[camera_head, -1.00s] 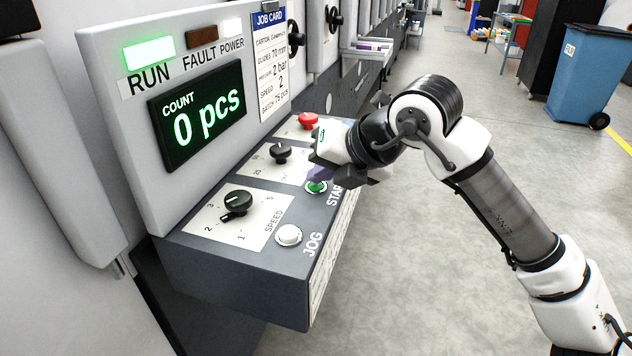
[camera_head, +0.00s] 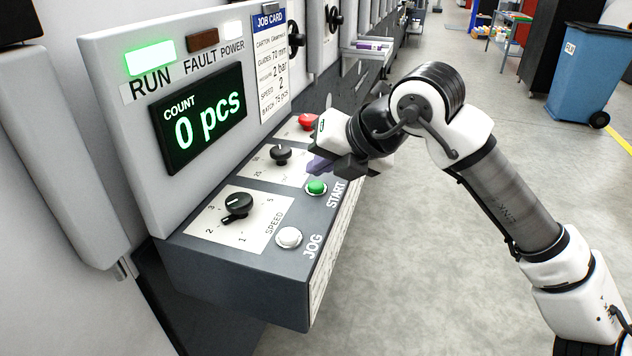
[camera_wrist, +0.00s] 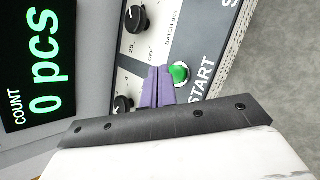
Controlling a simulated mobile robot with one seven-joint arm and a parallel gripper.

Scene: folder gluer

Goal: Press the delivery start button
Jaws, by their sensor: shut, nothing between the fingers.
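The green START button (camera_head: 316,187) is on the sloped grey control panel (camera_head: 240,290), and its whole face shows in the head view. It also shows in the wrist view (camera_wrist: 180,73), just right of the fingertips. My gripper (camera_head: 316,165) is shut and empty, with purple fingers. It is above and behind the button in the head view, apart from it. In the wrist view my gripper's fingertips (camera_wrist: 158,72) cover part of the panel left of the button. The RUN lamp (camera_head: 150,57) is lit green, and the display (camera_head: 200,115) reads COUNT 0 pcs.
A white JOG button (camera_head: 288,237), a black SPEED knob (camera_head: 236,206), another black knob (camera_head: 280,154) and a red button (camera_head: 308,121) are also on the panel. The FAULT lamp (camera_head: 201,39) is dark; the POWER lamp (camera_head: 231,27) is white.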

